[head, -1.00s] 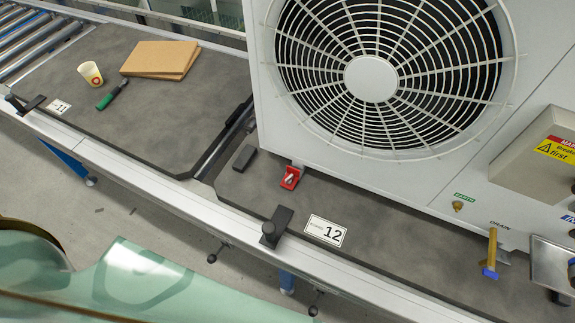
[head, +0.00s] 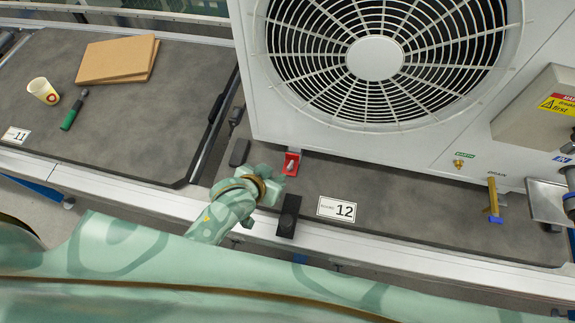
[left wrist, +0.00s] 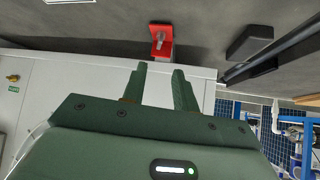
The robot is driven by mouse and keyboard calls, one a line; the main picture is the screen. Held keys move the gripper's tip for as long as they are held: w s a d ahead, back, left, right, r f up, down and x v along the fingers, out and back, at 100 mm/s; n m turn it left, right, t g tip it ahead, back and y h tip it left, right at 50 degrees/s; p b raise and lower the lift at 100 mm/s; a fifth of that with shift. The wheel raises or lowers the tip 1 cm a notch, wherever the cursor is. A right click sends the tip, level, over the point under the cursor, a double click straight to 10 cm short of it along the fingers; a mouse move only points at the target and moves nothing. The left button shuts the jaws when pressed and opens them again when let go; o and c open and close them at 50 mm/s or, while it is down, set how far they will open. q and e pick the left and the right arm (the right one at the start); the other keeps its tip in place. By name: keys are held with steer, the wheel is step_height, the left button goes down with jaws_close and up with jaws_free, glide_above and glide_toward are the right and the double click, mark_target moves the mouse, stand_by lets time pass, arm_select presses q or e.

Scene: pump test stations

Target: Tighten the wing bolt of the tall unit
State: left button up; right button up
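The tall unit is a large white fan housing (head: 440,148) on the grey mat of station 12. At its lower left corner is a red bracket (head: 291,163) with a small pale piece on it, perhaps the wing bolt; its shape is too small to make out. In the left wrist view the red bracket (left wrist: 161,40) lies just beyond the fingertips. My left gripper (head: 282,183) is beside the bracket, on its near side. In the left wrist view its two green fingers (left wrist: 159,70) stand apart with nothing between them. My right gripper is not in view.
A black post (head: 288,216) stands close by the left gripper at the mat's front edge, near the number 12 plate (head: 337,209). A dark block (head: 239,152) lies left of the bracket. The neighbouring mat holds a cup (head: 43,91), a green-handled tool (head: 74,110) and cardboard (head: 118,60).

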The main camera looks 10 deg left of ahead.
mark_target(289, 165)
arm_select(q)
steer(key=b+x, duration=0.5)
steer(key=x, duration=0.6)
steer(key=shift+w+d+f, duration=0.1)
steer(key=shift+f, duration=0.15)
steer(key=shift+w, duration=0.15)
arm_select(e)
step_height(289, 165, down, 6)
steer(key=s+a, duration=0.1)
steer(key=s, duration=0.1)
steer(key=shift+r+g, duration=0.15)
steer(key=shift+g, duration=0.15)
arm_select(q)
jaws_close()
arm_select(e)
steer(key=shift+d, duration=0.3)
